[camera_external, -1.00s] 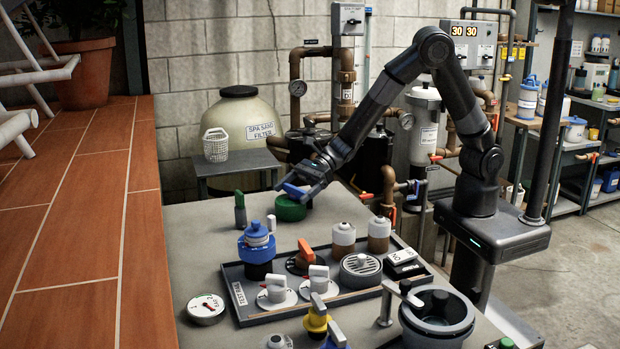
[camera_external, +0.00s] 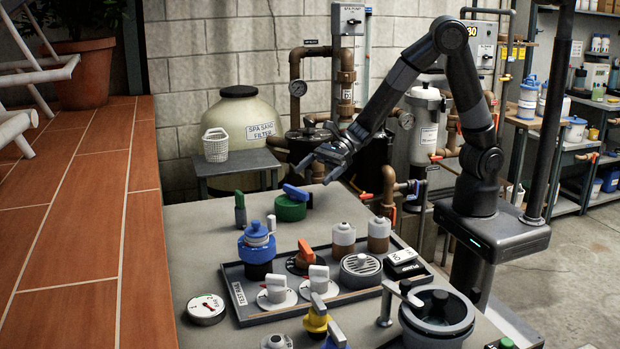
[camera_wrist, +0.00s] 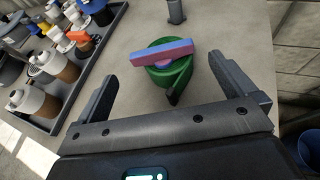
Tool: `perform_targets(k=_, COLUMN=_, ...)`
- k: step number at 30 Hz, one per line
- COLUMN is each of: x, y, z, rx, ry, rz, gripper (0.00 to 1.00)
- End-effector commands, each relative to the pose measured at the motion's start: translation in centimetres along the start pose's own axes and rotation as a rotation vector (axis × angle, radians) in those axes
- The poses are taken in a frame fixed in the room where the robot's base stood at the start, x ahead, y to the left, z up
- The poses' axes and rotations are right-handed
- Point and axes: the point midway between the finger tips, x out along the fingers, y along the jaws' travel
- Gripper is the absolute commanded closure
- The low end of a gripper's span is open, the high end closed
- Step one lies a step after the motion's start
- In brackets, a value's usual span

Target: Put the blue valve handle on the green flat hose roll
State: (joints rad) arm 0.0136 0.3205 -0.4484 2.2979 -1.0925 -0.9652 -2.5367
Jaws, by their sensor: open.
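The blue valve handle (camera_external: 296,192) lies on top of the green flat hose roll (camera_external: 291,209) at the back of the worktop. In the wrist view the handle (camera_wrist: 160,52) is a bar, blue above with a pinkish side, lying across the top of the green roll (camera_wrist: 168,77). My gripper (camera_external: 312,162) is open and empty, raised above and behind the roll, apart from the handle. In the wrist view its two fingers (camera_wrist: 168,88) are spread wide, with the roll and handle showing beyond and between them.
A dark tray (camera_external: 345,297) with knobs, gauges and jars stands in front of the roll. A green-handled valve (camera_external: 240,209) and a blue-topped fitting (camera_external: 257,247) stand to the left. The worktop around the roll is mostly bare.

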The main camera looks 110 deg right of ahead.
Motion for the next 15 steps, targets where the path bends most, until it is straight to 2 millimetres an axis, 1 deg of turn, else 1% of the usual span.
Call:
perform_targets(k=1, x=-0.9, y=0.0, z=0.0, rx=0.000, ry=-0.002, rz=-0.001, gripper=0.00)
perform_targets(k=3, x=-1.9, y=-0.1, z=0.1, rx=0.000, ry=-0.002, rz=-0.001, gripper=0.00)
perform_targets(k=6, x=-2.9, y=0.0, z=0.1, rx=0.000, ry=-0.002, rz=-0.001, gripper=0.00)
perform_targets(k=10, x=-3.5, y=0.0, z=0.2, rx=0.018, ry=0.000, rz=-0.009, gripper=0.00)
perform_targets(k=13, x=-4.0, y=-0.3, z=1.2, rx=0.111, ry=-0.003, rz=-0.057, gripper=0.00)
perform_targets(k=15, x=-4.6, y=-0.8, z=2.4, rx=0.239, ry=-0.009, rz=-0.121, gripper=0.00)
